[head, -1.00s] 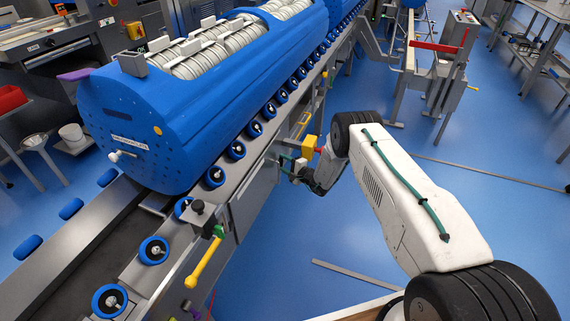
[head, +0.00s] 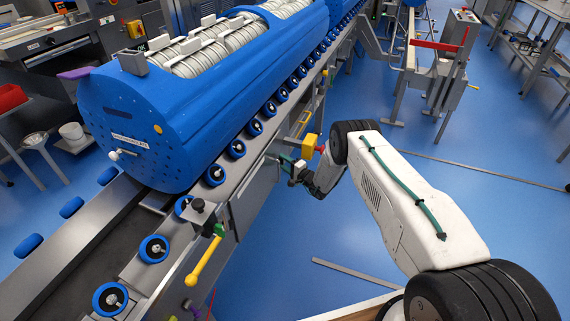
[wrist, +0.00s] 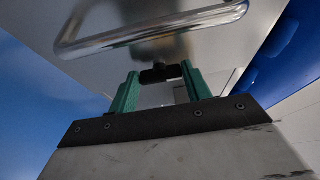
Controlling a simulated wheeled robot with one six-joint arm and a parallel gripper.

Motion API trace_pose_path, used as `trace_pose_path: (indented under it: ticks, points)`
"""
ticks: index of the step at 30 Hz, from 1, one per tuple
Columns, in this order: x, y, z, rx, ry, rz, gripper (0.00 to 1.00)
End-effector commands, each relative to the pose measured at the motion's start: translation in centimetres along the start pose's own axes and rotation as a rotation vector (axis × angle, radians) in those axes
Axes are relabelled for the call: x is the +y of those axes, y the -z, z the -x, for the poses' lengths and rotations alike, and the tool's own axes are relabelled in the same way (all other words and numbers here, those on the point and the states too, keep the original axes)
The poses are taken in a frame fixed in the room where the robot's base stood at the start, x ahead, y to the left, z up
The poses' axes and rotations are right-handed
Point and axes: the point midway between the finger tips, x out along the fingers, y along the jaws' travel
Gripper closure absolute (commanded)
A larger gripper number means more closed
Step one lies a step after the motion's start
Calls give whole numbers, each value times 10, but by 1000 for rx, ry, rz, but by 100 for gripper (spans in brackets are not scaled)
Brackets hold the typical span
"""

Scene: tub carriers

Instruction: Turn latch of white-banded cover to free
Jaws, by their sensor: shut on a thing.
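My gripper (head: 287,163) is at the side of the conveyor frame, small and partly hidden in the head view. In the wrist view, its two green fingers (wrist: 158,80) stand either side of a small black latch knob (wrist: 160,73) and are shut on it. The knob sits on a grey metal cover (wrist: 180,47), just below a bent metal bar handle (wrist: 150,30). No white band can be made out on this cover, and the latch's turned position is hard to tell.
A large blue tub (head: 150,115) lies on the conveyor, with a row of blue rollers (head: 237,149) beside it. A yellow-handled lever (head: 204,262) is on the frame nearer me. Blue floor (head: 290,250) is open right of the conveyor.

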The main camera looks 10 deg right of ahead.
Motion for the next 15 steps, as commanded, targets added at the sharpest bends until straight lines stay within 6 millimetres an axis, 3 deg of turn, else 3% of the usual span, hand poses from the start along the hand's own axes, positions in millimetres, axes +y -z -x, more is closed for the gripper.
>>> trace_pose_path:
  ticks: [2,3,4,15]
  points:
    - [1,-1,0,-2,-1,0,74]
    - [1,-1,0,-2,-1,0,41]
    - [1,-1,0,-2,-1,0,32]
    - [1,1,6,1,-2,-1,30]
